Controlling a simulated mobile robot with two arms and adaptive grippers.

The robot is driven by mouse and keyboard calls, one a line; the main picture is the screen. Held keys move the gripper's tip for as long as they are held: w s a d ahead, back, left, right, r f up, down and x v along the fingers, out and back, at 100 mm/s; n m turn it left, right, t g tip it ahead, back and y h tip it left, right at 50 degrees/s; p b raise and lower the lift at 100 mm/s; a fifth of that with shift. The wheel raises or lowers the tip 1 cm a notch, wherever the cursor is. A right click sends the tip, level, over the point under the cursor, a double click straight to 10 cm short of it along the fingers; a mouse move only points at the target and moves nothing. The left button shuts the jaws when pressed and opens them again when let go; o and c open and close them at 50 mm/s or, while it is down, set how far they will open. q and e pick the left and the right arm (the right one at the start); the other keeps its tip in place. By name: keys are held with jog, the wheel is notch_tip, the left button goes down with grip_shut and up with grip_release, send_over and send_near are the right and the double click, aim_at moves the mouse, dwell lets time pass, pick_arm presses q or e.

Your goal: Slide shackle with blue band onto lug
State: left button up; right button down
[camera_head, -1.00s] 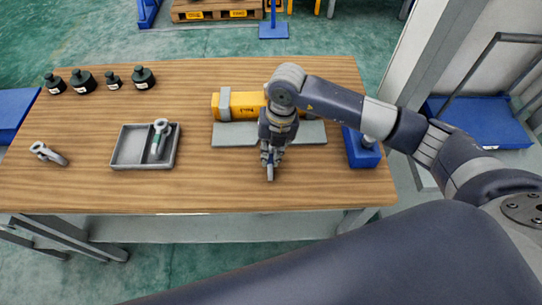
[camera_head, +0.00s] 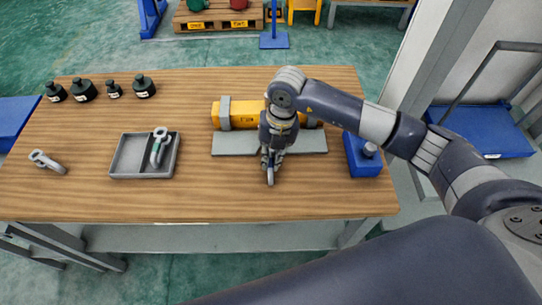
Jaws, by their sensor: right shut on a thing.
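My right gripper (camera_head: 270,164) points down over the front middle of the wooden table, just in front of a grey plate. It is shut on a small grey part with a hint of blue (camera_head: 270,177), seemingly the shackle with the blue band; the fingers hide most of it. A blue block (camera_head: 361,161) with a grey rounded piece on top (camera_head: 370,150) stands at the table's right; I cannot tell whether that piece is the lug. A yellow beam (camera_head: 245,107) lies behind the gripper, partly hidden by my arm. My left gripper is not in view.
A grey tray (camera_head: 131,175) holds a shackle with a green band (camera_head: 158,148). Another shackle (camera_head: 47,162) lies at the far left. Several dark weights (camera_head: 83,90) stand at the back left. The front of the wooden table (camera_head: 200,203) is clear.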

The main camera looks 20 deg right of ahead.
jog(key=shift+w+d, duration=0.1)
jog(key=shift+w, duration=0.3)
jog(key=shift+w+d+b, duration=0.15)
jog(key=shift+w+b, duration=0.35)
jog(key=shift+w, duration=0.2)
jog(key=shift+w+d+b, duration=0.3)
jog(key=shift+w+b, duration=0.25)
jog(key=shift+w, duration=0.3)
jog(key=shift+w+d+b, duration=0.25)
jog(key=shift+w+b, duration=0.25)
jog(key=shift+w, duration=0.35)
jog(key=c, duration=1.6)
grip_release()
jog(key=shift+o, duration=0.2)
jog(key=shift+d, duration=0.1)
notch_tip(320, 180, up, 12)
jog(key=d, duration=0.1)
jog(key=shift+d, duration=0.35)
